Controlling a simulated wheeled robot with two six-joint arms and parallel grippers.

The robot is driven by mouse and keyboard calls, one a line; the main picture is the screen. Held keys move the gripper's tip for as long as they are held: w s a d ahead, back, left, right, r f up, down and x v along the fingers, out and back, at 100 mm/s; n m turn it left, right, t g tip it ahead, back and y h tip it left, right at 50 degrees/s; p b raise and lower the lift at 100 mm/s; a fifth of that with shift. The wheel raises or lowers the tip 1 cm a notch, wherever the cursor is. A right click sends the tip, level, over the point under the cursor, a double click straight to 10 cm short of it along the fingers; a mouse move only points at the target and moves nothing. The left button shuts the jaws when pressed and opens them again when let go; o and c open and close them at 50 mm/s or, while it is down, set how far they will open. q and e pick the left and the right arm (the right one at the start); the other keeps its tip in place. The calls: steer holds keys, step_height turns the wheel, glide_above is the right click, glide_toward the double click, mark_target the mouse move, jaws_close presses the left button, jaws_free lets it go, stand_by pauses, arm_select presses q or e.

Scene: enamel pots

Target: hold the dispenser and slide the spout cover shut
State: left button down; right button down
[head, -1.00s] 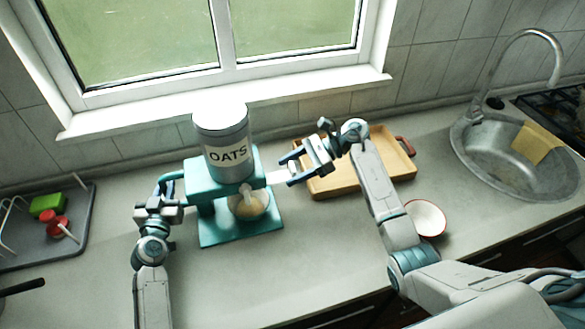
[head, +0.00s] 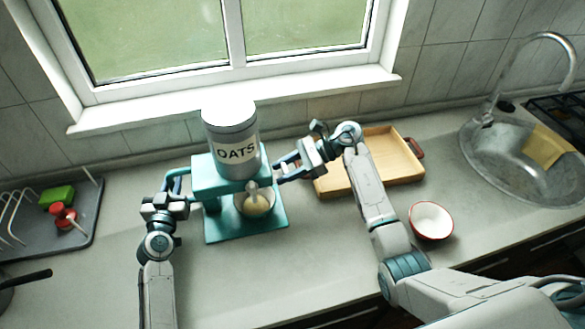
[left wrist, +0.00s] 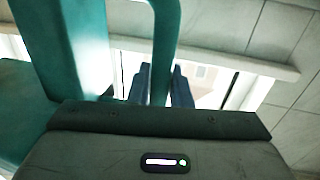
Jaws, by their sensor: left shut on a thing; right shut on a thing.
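The dispenser is a teal stand (head: 212,182) with a grey canister (head: 236,150) labelled OATS on top. My left gripper (head: 176,197) is shut on the stand's teal side handle (head: 171,181). In the left wrist view the handle (left wrist: 166,40) passes between the two dark fingers (left wrist: 161,88). My right gripper (head: 283,170) is shut at the stand's right side, close against it, on the end of the spout cover; its fingers hide most of the cover. A bowl with pale oats (head: 256,206) stands under the spout (head: 252,187) on the stand's teal base (head: 222,229).
A wooden tray (head: 400,175) lies behind my right arm. A red-rimmed white bowl (head: 431,219) stands right of that arm. A grey rack tray (head: 84,233) with a green sponge (head: 57,196) is at the left, the sink (head: 505,165) at the right. The front middle counter is clear.

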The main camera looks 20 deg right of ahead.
arm_select(q)
steer(key=shift+d, duration=0.15)
arm_select(e)
steer(key=c, duration=0.8)
jaws_free()
steer(key=shift+a, duration=0.1)
steer(key=shift+c, duration=0.2)
steer(key=v, duration=1.2)
steer(key=shift+f, duration=0.1)
arm_select(q)
steer(key=c, duration=1.3)
jaws_free()
steer(key=shift+o, duration=0.2)
arm_select(e)
steer(key=shift+w, duration=0.1)
